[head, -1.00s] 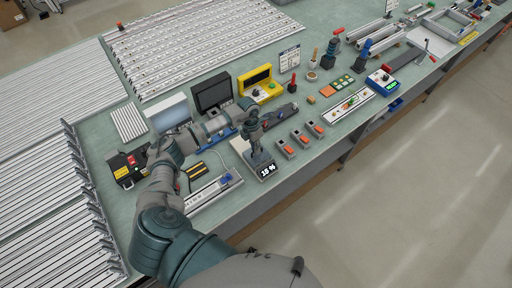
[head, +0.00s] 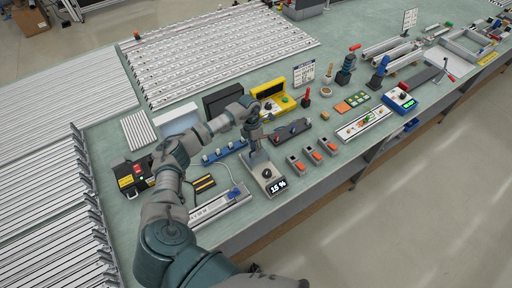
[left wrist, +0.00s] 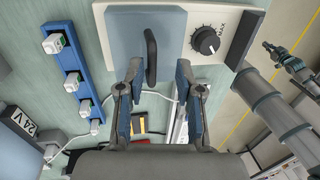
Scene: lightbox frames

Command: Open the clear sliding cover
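The clear sliding cover shows in the left wrist view as a blue-grey panel (left wrist: 126,35) with an upright dark handle (left wrist: 151,57). It lies over the left part of a pale control box (left wrist: 228,20). A black knob (left wrist: 206,40) marked MAX sits uncovered to the right of the panel. In the head view the same box (head: 258,164) shows the knob and a display reading 15 %. My left gripper (head: 253,138) is above the box's far end. Its fingers (left wrist: 158,75) are apart, one on each side of the handle; contact cannot be told. My right gripper is not in view.
A blue rail with several switches (head: 224,151) lies left of the box. Orange-buttoned blocks (head: 314,155) stand to its right. A yellow device (head: 270,91) and a dark screen (head: 222,102) stand behind. A cable and slotted rail (head: 220,208) lie in front, near the bench edge.

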